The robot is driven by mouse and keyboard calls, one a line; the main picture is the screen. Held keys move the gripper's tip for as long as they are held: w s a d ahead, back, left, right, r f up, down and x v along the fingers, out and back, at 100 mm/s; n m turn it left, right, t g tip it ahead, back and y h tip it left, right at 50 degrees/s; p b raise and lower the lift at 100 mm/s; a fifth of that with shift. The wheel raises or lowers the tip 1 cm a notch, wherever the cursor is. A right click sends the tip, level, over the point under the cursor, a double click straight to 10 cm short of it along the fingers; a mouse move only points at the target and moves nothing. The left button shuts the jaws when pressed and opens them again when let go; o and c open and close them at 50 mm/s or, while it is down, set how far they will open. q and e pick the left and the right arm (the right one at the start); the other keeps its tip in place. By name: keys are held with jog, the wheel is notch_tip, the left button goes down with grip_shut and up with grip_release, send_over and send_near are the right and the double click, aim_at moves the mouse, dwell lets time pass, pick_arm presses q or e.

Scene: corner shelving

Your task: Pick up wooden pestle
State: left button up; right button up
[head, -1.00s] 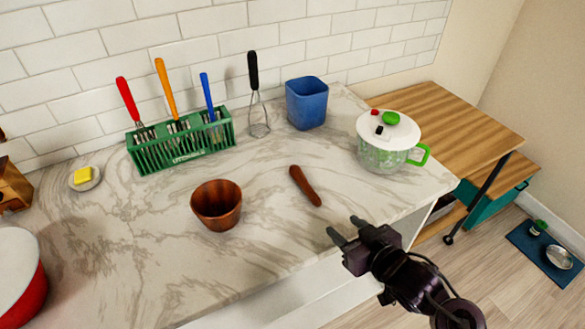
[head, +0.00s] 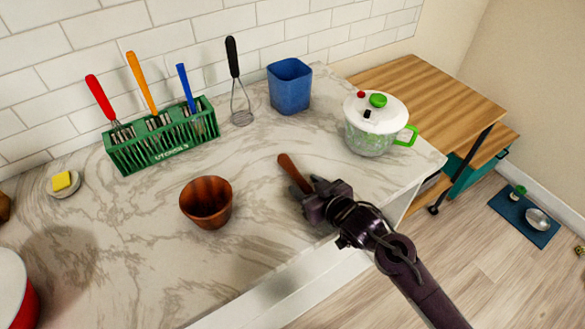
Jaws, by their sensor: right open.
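The wooden pestle (head: 292,171) lies on the marble counter in the head view, right of the wooden mortar bowl (head: 206,202). Its far end shows; its near end is hidden by my right gripper. My right gripper (head: 305,187) is open, low over the near part of the pestle, its fingers at the pestle. I cannot tell whether they touch it. My left gripper is not in view.
A white pot (head: 374,126) with green handles stands at the right. A red pot (head: 14,290) is at the lower left. The counter (head: 120,255) front is clear.

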grip_shut()
dwell(0.3)
jog(key=shift+r, duration=0.15)
